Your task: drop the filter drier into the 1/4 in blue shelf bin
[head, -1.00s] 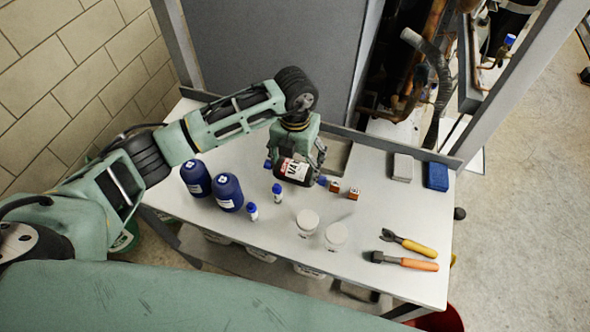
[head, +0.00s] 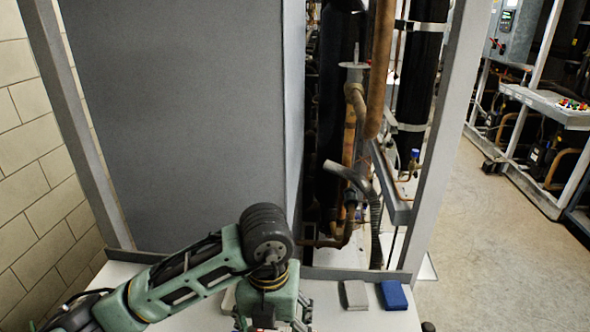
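My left gripper (head: 272,318) is at the bottom edge of the head view, above the back of the white table, pointing down. Its fingertips are cut off by the frame edge, so I cannot tell whether it is open, shut or holding something. I see no filter drier and no blue shelf bin in this view. My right gripper is not in view.
The white table (head: 340,318) shows only along its back strip. A grey block (head: 354,295) and a blue block (head: 392,295) lie on it. Behind stand a large grey panel (head: 190,110) and copper pipes (head: 380,70). Open floor (head: 480,260) lies to the right.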

